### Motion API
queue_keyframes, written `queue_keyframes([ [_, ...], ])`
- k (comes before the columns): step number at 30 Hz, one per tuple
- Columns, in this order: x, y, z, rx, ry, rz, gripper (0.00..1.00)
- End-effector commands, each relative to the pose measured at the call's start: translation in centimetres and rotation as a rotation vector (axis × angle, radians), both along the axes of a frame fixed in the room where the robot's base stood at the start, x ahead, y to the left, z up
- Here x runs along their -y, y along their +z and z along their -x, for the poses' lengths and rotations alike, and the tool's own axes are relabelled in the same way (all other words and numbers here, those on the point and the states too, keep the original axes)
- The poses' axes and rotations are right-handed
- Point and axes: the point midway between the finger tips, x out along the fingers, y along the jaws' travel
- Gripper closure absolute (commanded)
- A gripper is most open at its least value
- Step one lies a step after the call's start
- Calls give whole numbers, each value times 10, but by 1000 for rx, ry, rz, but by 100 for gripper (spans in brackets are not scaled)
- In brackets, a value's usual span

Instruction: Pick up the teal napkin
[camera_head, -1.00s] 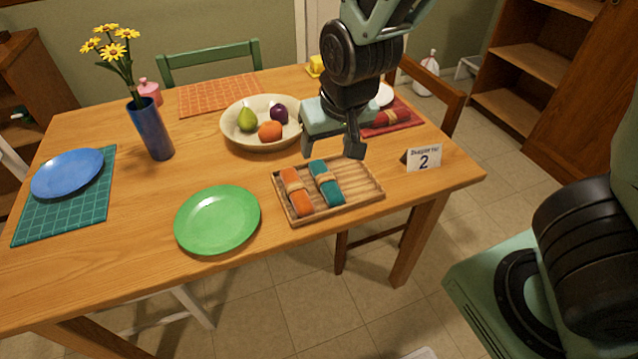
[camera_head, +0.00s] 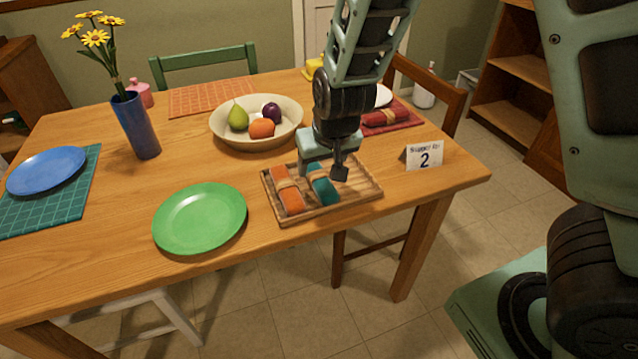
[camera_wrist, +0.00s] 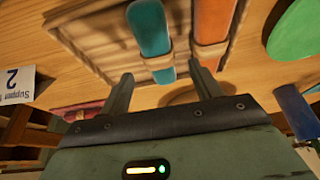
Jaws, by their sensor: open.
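The teal napkin (camera_head: 322,187) is rolled, with a tan band around it. It lies in a slatted wooden tray (camera_head: 362,188), just right of a rolled orange napkin (camera_head: 288,192). My gripper (camera_head: 322,172) is open above the tray, over the far end of the teal napkin and partly covering it in the head view. In the wrist view the teal napkin (camera_wrist: 151,32) lies beyond my open fingers (camera_wrist: 158,88), roughly between their lines. The orange napkin (camera_wrist: 211,28) is to its right there. Nothing is between the fingers.
A green plate (camera_head: 200,217) lies left of the tray. A fruit bowl (camera_head: 225,135) stands behind it. A card marked 2 (camera_head: 425,154) stands to the right. A red rolled napkin (camera_head: 385,117) lies on a red mat behind. Bare wood lies in front of the plate.

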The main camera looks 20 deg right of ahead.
Motion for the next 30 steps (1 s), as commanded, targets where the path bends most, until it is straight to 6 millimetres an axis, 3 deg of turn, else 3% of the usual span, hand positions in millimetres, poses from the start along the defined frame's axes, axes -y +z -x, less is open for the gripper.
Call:
queue_keyframes([
  [3,2,-23,-4,-3,-2,1,36],
  [7,3,-38,-11,-1,-2,1,36],
  [17,2,-42,-14,0,0,0,36],
  [22,2,-42,-14,0,0,0,81],
  [23,2,-42,-14,0,0,0,85],
  [30,1,-42,-14,0,0,0,85],
])
